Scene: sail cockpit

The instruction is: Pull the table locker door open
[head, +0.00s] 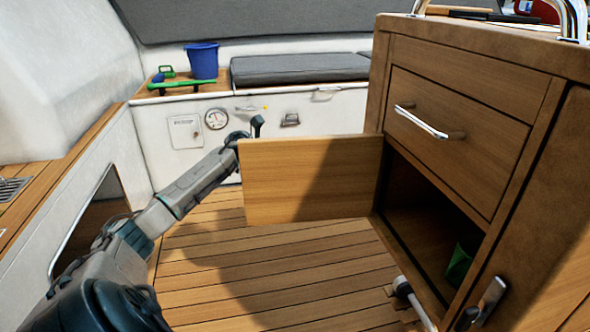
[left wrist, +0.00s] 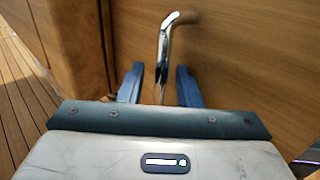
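The table locker door (head: 305,180) is a wooden panel that stands swung out from the cabinet, with the locker opening uncovered beside it. My left arm reaches behind the door's free edge; part of my left gripper (head: 257,125) shows above its top, and the rest is hidden behind it. In the left wrist view, the door's other face (left wrist: 235,50) carries a chrome bar handle (left wrist: 167,45). The two blue fingers of my left gripper (left wrist: 160,75) stand apart on either side of the handle, with gaps showing. My right gripper is not in view.
The cabinet (head: 480,50) has a closed drawer with a chrome handle (head: 421,122) above the locker. A green item (head: 459,266) lies inside. A bench with a blue bucket (head: 202,60) stands at the back. The plank floor (head: 280,270) below the door is clear.

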